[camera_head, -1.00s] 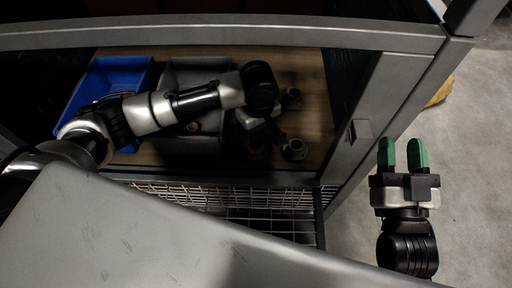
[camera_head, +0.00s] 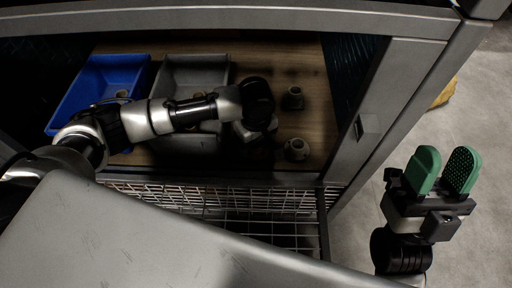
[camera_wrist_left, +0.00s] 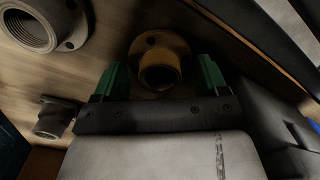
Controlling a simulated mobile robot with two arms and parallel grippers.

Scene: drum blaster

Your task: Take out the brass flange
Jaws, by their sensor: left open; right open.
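In the left wrist view a brownish, brass-toned flange (camera_wrist_left: 158,50) with a round plate and a short hollow neck sits on the wooden shelf. My left gripper (camera_wrist_left: 161,76) is open, with its green fingers on either side of this flange; I cannot tell whether they touch it. In the head view my left arm reaches over the shelf, and its wrist hides the fingers and most of that flange. My right gripper (camera_head: 441,171) is open and empty outside the frame, above the concrete floor, with green fingers pointing up.
Grey flanges stand nearby, one at the back (camera_head: 293,98) and one at the front (camera_head: 296,150). A blue bin (camera_head: 66,103) and a grey bin (camera_head: 192,60) stand left on the wooden shelf (camera_head: 315,115). A metal post (camera_head: 385,95) bounds the right; wire mesh (camera_head: 262,198) lies in front.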

